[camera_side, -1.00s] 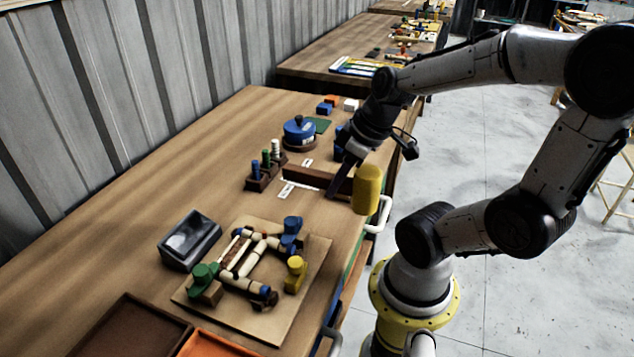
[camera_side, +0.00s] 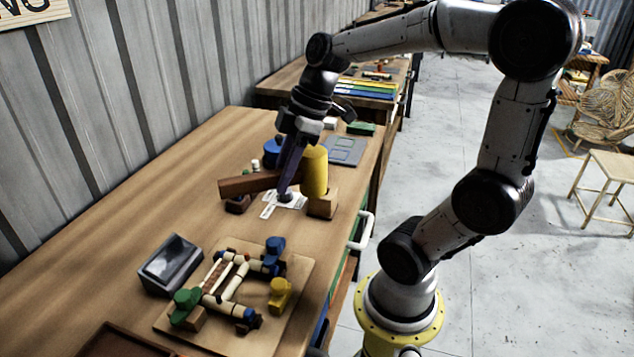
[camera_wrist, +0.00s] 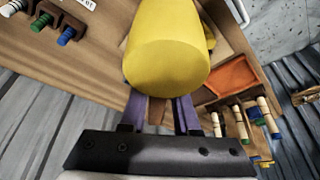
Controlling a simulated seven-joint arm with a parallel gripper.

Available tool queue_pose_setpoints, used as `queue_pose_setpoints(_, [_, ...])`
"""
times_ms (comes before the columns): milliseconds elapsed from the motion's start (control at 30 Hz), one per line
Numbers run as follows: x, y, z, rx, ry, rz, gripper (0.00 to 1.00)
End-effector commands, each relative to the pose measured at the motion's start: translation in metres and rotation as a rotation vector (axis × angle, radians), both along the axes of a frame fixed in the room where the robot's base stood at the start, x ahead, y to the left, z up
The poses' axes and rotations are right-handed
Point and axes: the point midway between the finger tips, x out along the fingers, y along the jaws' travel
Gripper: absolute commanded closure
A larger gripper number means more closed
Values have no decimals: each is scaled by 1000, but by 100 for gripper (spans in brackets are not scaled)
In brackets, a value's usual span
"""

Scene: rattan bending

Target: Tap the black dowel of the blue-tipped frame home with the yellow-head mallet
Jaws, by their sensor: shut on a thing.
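My gripper (camera_side: 287,180) is shut on the brown wooden handle (camera_side: 245,185) of the mallet, above the far part of the bench. The handle points left in the side view. The yellow mallet head (camera_side: 314,170) is just right of the fingers and fills the top middle of the wrist view (camera_wrist: 165,48). The cream rattan frame (camera_side: 233,285) with blue tips lies on a light wooden board (camera_side: 210,338), nearer the side camera and apart from the mallet. A dark piece (camera_side: 256,321) is at its near blue-tipped corner; I cannot tell whether it is the black dowel.
Green (camera_side: 186,303), blue (camera_side: 275,245) and yellow (camera_side: 281,292) clamp-like pieces surround the frame. A dark grey box (camera_side: 172,264) stands left of the board. A wooden block (camera_side: 322,203) stands below the mallet head.

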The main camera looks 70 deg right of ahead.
Motion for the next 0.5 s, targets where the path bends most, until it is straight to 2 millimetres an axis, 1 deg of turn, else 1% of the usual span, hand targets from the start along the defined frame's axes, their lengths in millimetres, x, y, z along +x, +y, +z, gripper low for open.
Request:
queue_pose_setpoints(33, [14,11,2,1,1,81,100])
queue_pose_setpoints(167, [42,40,2,1,1,267,100])
queue_pose_setpoints(200, [49,51,1,1,1,322,100])
queue_pose_setpoints(267, [60,68,-1,1,1,401,100])
queue_pose_setpoints(367, [74,99,-6,2,2,527,100])
queue_pose_setpoints(400, [78,113,-9,2,2,575,100])
queue_pose_setpoints(467, [82,133,-14,0,1,641,100])
queue_pose_setpoints(500, [84,146,-18,1,1,681,100])
